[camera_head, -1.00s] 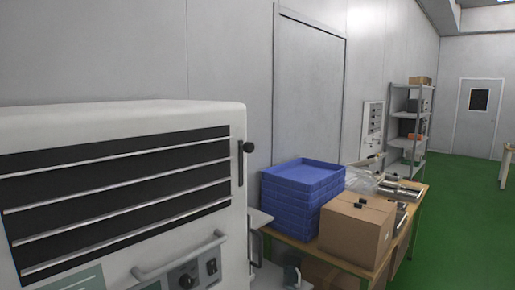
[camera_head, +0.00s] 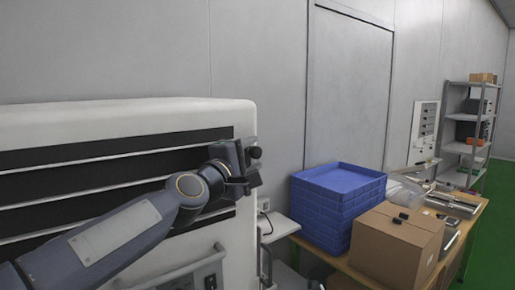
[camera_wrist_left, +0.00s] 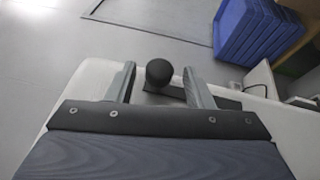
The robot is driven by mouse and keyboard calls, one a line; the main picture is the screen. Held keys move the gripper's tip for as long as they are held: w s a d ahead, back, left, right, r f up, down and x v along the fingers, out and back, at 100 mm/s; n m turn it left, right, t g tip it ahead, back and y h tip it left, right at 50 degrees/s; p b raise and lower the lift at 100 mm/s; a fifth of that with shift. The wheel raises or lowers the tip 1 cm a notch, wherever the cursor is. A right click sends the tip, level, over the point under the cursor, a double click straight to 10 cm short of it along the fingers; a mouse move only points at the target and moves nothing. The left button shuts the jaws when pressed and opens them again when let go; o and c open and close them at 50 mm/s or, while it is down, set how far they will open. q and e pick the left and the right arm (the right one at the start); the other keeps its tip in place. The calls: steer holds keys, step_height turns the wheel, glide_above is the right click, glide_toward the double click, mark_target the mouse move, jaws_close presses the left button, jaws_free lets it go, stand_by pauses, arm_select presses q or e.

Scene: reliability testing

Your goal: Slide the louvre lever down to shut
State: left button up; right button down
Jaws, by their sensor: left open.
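The louvre lever's round black knob (camera_head: 255,152) sits near the top of its slot at the right edge of the white machine's front (camera_head: 248,228). The louvre slats (camera_head: 90,181) stand apart with dark gaps between them. My left gripper (camera_head: 245,165) is at the knob in the head view and hides the slot below it. In the left wrist view the knob (camera_wrist_left: 159,72) shows between the two spread fingers of my open left gripper (camera_wrist_left: 159,78), with visible space on both sides. I cannot tell whether a finger touches the lever. My right gripper is not in view.
A grab bar (camera_head: 180,272) and a switch (camera_head: 210,282) are low on the machine. To the right, a table holds stacked blue trays (camera_head: 335,205) and a cardboard box (camera_head: 398,245). A grey wall (camera_head: 260,50) stands behind. Open air lies above the machine.

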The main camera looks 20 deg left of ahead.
arm_select(q)
steer(key=shift+x, duration=1)
steer(key=shift+c, duration=0.2)
jaws_close()
